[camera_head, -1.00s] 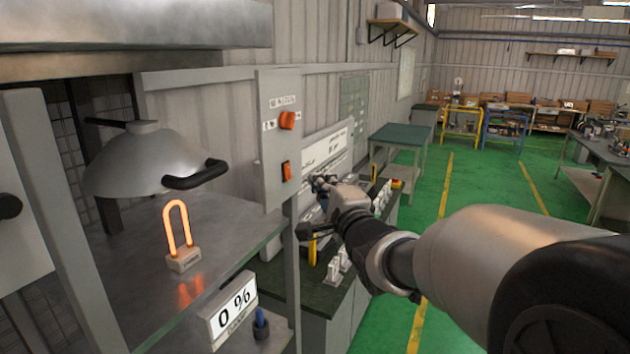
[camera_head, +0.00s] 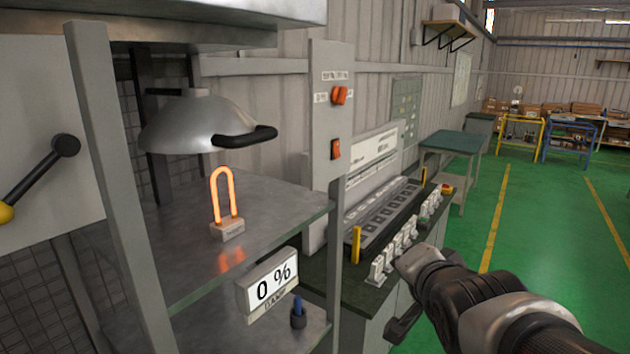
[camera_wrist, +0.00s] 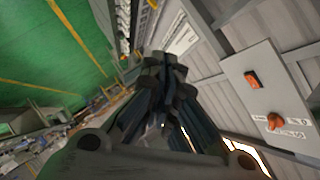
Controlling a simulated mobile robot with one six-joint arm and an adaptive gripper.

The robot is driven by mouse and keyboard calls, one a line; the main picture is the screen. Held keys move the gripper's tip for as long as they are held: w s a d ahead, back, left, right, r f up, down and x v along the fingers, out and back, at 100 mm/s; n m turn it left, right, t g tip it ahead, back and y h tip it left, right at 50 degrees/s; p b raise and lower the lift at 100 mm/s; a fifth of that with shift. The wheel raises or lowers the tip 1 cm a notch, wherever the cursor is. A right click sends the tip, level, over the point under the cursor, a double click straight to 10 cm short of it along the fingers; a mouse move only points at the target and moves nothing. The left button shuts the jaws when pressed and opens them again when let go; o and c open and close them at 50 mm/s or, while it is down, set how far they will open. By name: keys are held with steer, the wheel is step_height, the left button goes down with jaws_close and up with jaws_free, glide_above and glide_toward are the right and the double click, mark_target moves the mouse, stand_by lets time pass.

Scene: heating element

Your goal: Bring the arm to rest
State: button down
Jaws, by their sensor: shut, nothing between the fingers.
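In the head view the fingertips are hard to make out. In the wrist view my gripper (camera_wrist: 165,62) is shut, its dark fingers together with nothing between them. A grey control panel with orange switches (camera_wrist: 268,100) is to the right of the fingers there; the same panel (camera_head: 331,115) stands upright in the head view.
A glowing orange heating element (camera_head: 222,197) stands on a metal shelf (camera_head: 290,212) beneath a grey hood (camera_head: 190,125). A bench with a slotted rack (camera_head: 385,220) stands left of my arm. The green floor (camera_head: 535,225) is open.

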steer(key=s+a+f+n+g+b, duration=0.2)
steer(key=s+f+n+g+b, duration=0.6)
steer(key=s+f, duration=1.3)
steer(key=s+n, duration=0.3)
steer(key=s, duration=0.1)
steer(key=shift+a+y, duration=0.2)
steer(key=shift+y, duration=0.1)
